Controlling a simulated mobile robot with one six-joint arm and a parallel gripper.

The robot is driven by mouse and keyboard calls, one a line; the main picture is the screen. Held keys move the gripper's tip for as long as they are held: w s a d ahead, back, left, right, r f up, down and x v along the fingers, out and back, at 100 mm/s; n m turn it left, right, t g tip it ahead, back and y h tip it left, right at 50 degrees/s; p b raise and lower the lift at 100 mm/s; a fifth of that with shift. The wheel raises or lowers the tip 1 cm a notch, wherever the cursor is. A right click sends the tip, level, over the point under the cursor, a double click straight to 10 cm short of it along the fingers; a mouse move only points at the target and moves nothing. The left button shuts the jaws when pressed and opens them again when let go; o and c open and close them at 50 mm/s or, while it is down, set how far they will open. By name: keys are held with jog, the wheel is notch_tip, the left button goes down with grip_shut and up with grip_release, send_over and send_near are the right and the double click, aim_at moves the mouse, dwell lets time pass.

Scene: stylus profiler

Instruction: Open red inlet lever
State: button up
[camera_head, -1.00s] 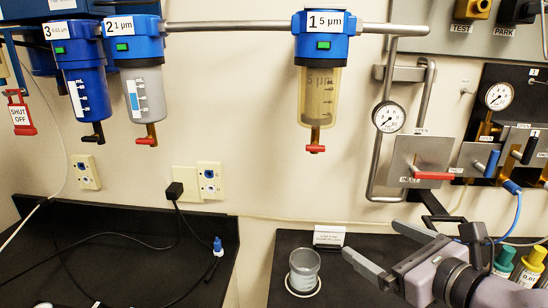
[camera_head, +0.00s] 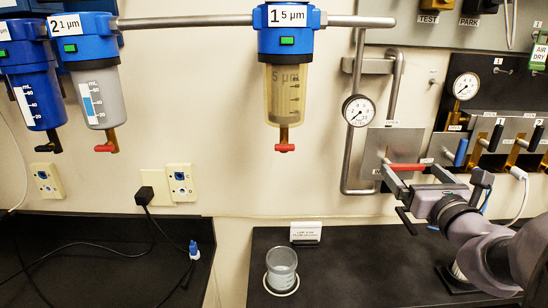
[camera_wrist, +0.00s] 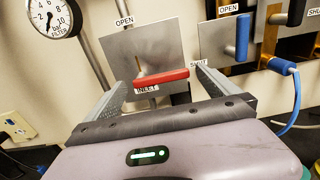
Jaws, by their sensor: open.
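The red inlet lever (camera_head: 408,167) lies horizontal on a grey metal plate (camera_head: 378,145). In the wrist view the red lever (camera_wrist: 160,77) points right, toward the SHUT label (camera_wrist: 198,63); the OPEN label (camera_wrist: 124,22) is above the plate. The INLET label (camera_wrist: 147,89) is just below the lever. My gripper (camera_head: 411,166) is open at the plate. In the wrist view my gripper (camera_wrist: 161,76) has one finger on each side of the lever, near its left and right ends. Whether the fingers touch it I cannot tell.
A gauge (camera_head: 357,110) and pipe stand left of the plate. A blue-handled lever (camera_head: 461,152) and black-handled levers are close on the right. A beaker (camera_head: 282,268) and a small sign (camera_head: 305,232) are on the black bench below. Filter 1 (camera_head: 286,80) hangs left.

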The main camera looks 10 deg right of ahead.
aim_at(403, 165)
jog(key=shift+x, duration=1.35)
jog(key=shift+r, duration=0.1)
